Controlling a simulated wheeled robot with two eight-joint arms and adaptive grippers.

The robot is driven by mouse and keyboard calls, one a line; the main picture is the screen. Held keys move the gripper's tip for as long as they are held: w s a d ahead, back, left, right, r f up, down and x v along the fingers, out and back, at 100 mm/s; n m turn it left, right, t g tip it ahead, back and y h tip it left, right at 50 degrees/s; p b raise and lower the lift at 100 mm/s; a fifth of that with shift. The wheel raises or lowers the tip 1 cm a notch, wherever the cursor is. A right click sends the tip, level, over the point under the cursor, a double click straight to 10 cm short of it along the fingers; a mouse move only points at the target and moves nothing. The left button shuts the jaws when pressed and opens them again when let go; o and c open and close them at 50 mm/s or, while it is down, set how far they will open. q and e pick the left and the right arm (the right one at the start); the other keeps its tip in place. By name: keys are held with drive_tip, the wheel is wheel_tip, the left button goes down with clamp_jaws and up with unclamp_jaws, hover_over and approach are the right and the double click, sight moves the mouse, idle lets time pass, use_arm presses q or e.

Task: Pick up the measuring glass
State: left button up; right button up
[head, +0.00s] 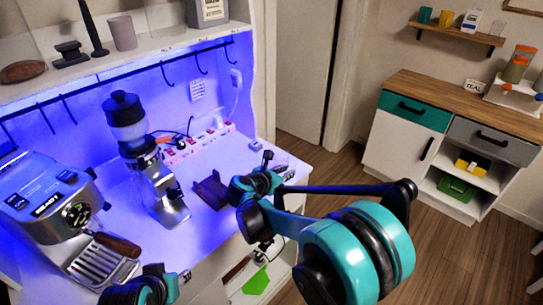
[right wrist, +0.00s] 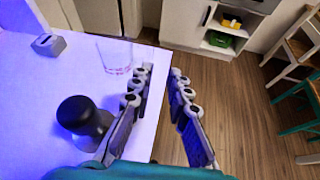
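The measuring glass (right wrist: 116,60) is clear with reddish marks and stands near the edge of the white counter (right wrist: 75,70) in the right wrist view. It is ahead and to the left of my right gripper (right wrist: 160,90), whose two fingers are spread with nothing between them. The glass is apart from the fingers. In the head view my right gripper (head: 281,178) is at the counter's right end, and the glass is hard to make out there. Part of my left arm shows at the bottom left, but its fingers cannot be made out.
A black-topped object (right wrist: 86,117) stands close left of the right fingers, and a small grey block (right wrist: 48,44) lies farther back. A grinder (head: 150,165) and an espresso machine (head: 60,215) stand left on the counter. Open wooden floor (right wrist: 240,110) lies right of the gripper.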

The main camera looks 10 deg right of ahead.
sight(286, 162)
drive_tip(key=shift+w+a+f+n, duration=0.15)
drive_tip(key=shift+w+a+n, duration=0.35)
drive_tip(key=shift+w+n, duration=0.15)
drive_tip(key=b+x, duration=0.1)
drive_tip(key=x, duration=0.1)
drive_tip(key=shift+w+d+f, duration=0.15)
drive_tip(key=shift+w+d, duration=0.05)
drive_tip(key=shift+w, duration=0.1)
drive_tip(key=b+x, duration=0.2)
drive_tip(key=x, duration=0.2)
drive_tip(key=shift+w+d, duration=0.1)
drive_tip(key=shift+d, duration=0.1)
drive_tip(key=shift+w+d+f, duration=0.1)
drive_tip(key=shift+w+d, duration=0.1)
drive_tip(key=shift+w, duration=0.05)
clamp_jaws()
